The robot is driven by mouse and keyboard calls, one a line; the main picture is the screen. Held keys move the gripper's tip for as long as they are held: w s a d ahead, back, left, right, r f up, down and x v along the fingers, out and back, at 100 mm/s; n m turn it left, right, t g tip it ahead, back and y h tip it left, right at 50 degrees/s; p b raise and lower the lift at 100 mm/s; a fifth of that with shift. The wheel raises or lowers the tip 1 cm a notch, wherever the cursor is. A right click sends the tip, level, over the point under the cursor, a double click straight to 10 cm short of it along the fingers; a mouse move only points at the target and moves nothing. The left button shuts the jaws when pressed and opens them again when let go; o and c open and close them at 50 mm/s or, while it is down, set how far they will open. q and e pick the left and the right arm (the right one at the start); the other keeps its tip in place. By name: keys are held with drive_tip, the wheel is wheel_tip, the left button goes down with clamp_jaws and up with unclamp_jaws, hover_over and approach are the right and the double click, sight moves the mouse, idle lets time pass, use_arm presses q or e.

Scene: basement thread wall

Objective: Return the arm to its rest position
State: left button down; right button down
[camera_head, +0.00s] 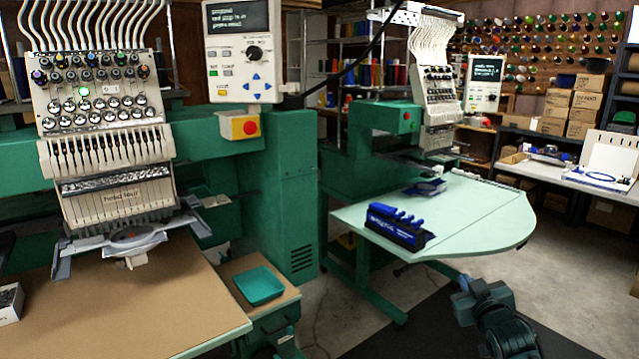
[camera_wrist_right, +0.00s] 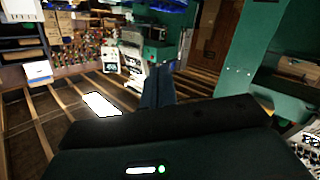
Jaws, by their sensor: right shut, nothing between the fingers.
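My right arm comes in at the bottom right of the head view, over the floor. Its gripper (camera_head: 464,290) is dark with a bluish tint, in front of the pale green table of the second machine and apart from it. In the right wrist view the fingers (camera_wrist_right: 158,88) are together, with nothing held between them. My left arm and gripper are in neither view.
The embroidery machine (camera_head: 105,130) with its brown table (camera_head: 130,310) stands at left. A green tray (camera_head: 259,285) lies on a low stand. The pale green table (camera_head: 480,225) holds a dark rack with blue items (camera_head: 398,228). Open floor (camera_head: 590,295) lies at right.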

drive_tip(key=s+a+f+g+y, duration=0.1)
drive_tip(key=s+a+f, duration=0.4)
drive_tip(key=s+f, duration=0.2)
drive_tip(key=s+a+f+g+y, duration=0.1)
drive_tip(key=s+a+f+g, duration=0.1)
drive_tip(key=s+a+f, duration=0.4)
drive_tip(key=s+a+f+g, duration=0.1)
drive_tip(key=s+a+f, duration=0.1)
drive_tip(key=s, duration=0.5)
drive_tip(key=s+a+f+y, duration=0.1)
drive_tip(key=s+a+f, duration=0.1)
drive_tip(key=s, duration=0.6)
drive_tip(key=s+a+f+g+y, duration=0.1)
drive_tip(key=s+a+f, duration=0.1)
drive_tip(key=s, duration=0.6)
drive_tip(key=shift+a+f+g, duration=0.3)
drive_tip(key=shift+a, duration=0.1)
